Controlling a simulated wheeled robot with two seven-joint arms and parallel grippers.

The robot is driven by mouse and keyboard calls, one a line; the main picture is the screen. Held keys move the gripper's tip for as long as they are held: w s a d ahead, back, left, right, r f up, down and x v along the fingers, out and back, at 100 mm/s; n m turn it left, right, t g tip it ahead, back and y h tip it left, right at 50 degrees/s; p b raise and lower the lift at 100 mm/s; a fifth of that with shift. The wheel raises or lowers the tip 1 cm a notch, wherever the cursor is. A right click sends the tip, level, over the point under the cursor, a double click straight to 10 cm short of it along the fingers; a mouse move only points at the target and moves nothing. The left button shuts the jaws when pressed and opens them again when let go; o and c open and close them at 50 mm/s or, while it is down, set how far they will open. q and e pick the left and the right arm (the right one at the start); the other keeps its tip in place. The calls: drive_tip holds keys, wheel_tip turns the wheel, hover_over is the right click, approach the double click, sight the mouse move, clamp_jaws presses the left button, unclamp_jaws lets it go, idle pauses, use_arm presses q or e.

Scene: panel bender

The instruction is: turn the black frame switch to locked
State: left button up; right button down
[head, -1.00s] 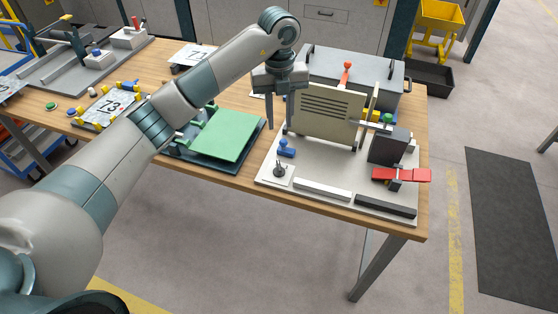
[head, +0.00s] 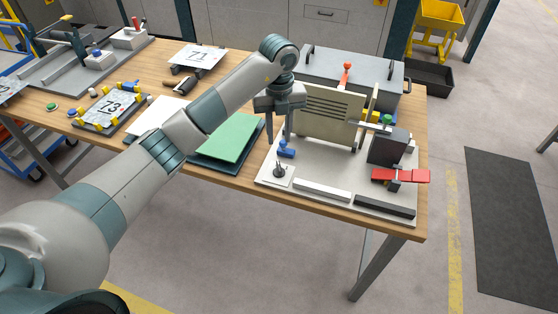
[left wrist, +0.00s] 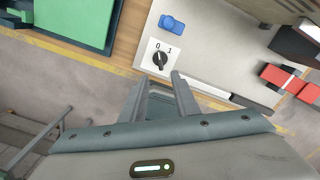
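The black switch (head: 279,170) is a small rotary knob on a white plate at the front left corner of the pale machine base (head: 322,177). In the left wrist view the knob (left wrist: 160,58) sits below the marks 0 and 1; I cannot tell surely which mark it points to. My left gripper (head: 279,138) points down, open and empty, above and behind the knob in the head view. In the left wrist view its fingers (left wrist: 160,77) stand apart, with the knob just beyond the tips. My right gripper is not in view.
A blue knob (head: 286,149) stands close behind the switch. An upright cream panel (head: 327,112) is right of my gripper. A red-handled clamp (head: 400,175) is at the base's right. A green sheet (head: 232,140) lies to the left. The floor in front is clear.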

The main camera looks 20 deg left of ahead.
sight(279, 166)
use_arm(q)
wheel_tip(279, 166, down, 11)
drive_tip(key=p, duration=0.4)
drive_tip(key=shift+f, duration=0.55)
drive_tip(key=shift+c, duration=0.3)
clamp_jaws()
